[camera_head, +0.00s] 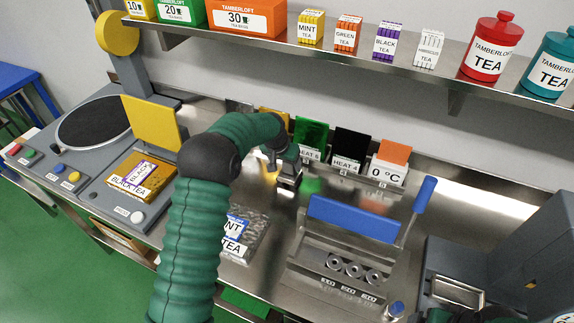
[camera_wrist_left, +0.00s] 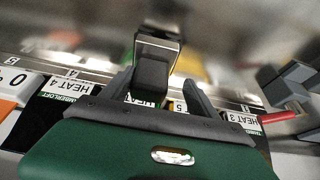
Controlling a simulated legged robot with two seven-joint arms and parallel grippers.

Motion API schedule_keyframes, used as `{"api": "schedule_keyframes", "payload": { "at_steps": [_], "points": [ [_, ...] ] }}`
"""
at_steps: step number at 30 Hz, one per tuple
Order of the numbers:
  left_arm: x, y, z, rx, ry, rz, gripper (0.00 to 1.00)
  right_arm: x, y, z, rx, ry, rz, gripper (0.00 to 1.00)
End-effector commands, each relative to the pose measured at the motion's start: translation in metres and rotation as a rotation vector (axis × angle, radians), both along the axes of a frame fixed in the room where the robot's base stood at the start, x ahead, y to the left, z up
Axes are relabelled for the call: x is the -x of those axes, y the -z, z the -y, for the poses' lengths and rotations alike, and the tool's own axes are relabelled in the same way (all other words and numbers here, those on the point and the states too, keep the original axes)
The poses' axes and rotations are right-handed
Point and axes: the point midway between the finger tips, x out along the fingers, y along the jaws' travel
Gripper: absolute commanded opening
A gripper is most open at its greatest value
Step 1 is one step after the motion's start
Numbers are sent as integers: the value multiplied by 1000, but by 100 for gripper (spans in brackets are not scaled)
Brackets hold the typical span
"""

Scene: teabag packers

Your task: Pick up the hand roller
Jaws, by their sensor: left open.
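My left arm comes in from the bottom left in the head view and bends down to the steel worktop. My left gripper (camera_head: 287,178) is low over the worktop, in front of the heat cards. In the left wrist view the fingers of the gripper (camera_wrist_left: 158,95) are open. A dark block with a pale metal edge (camera_wrist_left: 155,62) stands between or just beyond them. It may be the hand roller, but I cannot tell for sure. Whether the fingers touch it is unclear. A grey metal piece with a red rod (camera_wrist_left: 288,115) lies to the right.
Coloured cards with heat labels (camera_head: 348,148) stand along the back. A blue-handled press (camera_head: 353,219) is right of my gripper. A mint tea pack (camera_head: 238,245) lies nearer. A scale-like station with a black tea pack (camera_head: 148,182) is left. A shelf (camera_head: 400,62) overhangs the back.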

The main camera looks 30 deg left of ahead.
Motion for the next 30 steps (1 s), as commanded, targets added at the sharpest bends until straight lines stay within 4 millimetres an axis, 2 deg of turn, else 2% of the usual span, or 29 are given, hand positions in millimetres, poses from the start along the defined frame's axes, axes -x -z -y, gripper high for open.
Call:
{"api": "schedule_keyframes", "payload": {
  "at_steps": [3, 8, 24, 30],
  "points": [
    [-4, 9, 2, -3, 1, 0, 69, 0, -2, 0, 0, -1, 0, 88],
    [-4, 9, 4, -5, 1, 1, 69, 0, -1, 0, 0, -1, 0, 88],
    [-4, 9, 2, -3, 1, 1, 0, 0, -1, 0, 0, 0, 0, 88],
    [-4, 8, 3, -4, 1, 2, 0, 0, -1, 0, 0, -1, 0, 88]
  ]
}}
